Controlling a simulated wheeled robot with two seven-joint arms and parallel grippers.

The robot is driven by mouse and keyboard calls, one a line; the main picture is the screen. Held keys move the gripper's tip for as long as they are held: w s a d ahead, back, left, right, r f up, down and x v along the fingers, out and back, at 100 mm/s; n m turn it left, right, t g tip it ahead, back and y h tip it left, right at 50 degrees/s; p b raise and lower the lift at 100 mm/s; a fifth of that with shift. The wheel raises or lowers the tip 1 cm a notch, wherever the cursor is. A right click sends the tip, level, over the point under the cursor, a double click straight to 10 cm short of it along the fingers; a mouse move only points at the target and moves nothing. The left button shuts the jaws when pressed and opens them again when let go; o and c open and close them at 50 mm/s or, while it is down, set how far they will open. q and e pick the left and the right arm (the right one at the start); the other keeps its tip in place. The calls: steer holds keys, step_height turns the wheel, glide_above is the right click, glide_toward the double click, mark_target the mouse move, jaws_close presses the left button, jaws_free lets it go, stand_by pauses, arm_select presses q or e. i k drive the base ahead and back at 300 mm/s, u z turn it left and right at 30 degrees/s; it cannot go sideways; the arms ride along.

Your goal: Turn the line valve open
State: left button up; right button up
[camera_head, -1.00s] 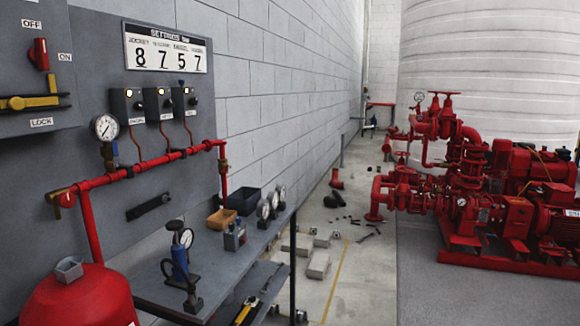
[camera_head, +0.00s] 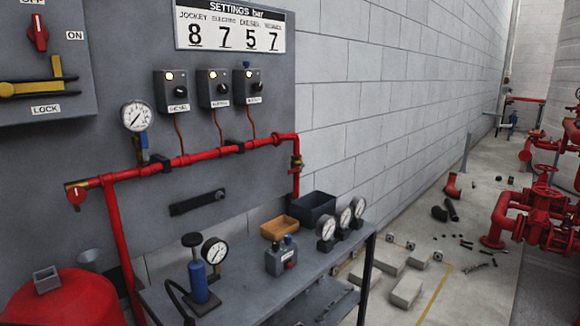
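A red pipe (camera_head: 210,155) runs along the grey panel (camera_head: 130,75). At its left end is a brass fitting with a red handle (camera_head: 77,194) that hangs down. Near its right end, on the downward leg, is a small brass valve (camera_head: 297,163). I cannot tell which of these is the line valve, nor the exact setting of either. Three switch boxes with lit yellow lamps, the middle one (camera_head: 215,88), sit above the pipe. Neither of my grippers is in view.
A grey bench (camera_head: 240,300) below the panel holds a blue hand pump (camera_head: 200,278) with a gauge, an orange tray (camera_head: 279,227), a dark bin (camera_head: 312,208) and several gauges. A red tank (camera_head: 65,305) stands at lower left. Blocks (camera_head: 407,290) lie on the floor.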

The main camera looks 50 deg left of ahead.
mark_target(292, 172)
steer(key=u, duration=0.75)
steer(key=i, duration=0.85)
steer(key=z, duration=0.95)
steer(key=i, duration=1.7)
steer(key=u, duration=3.75)
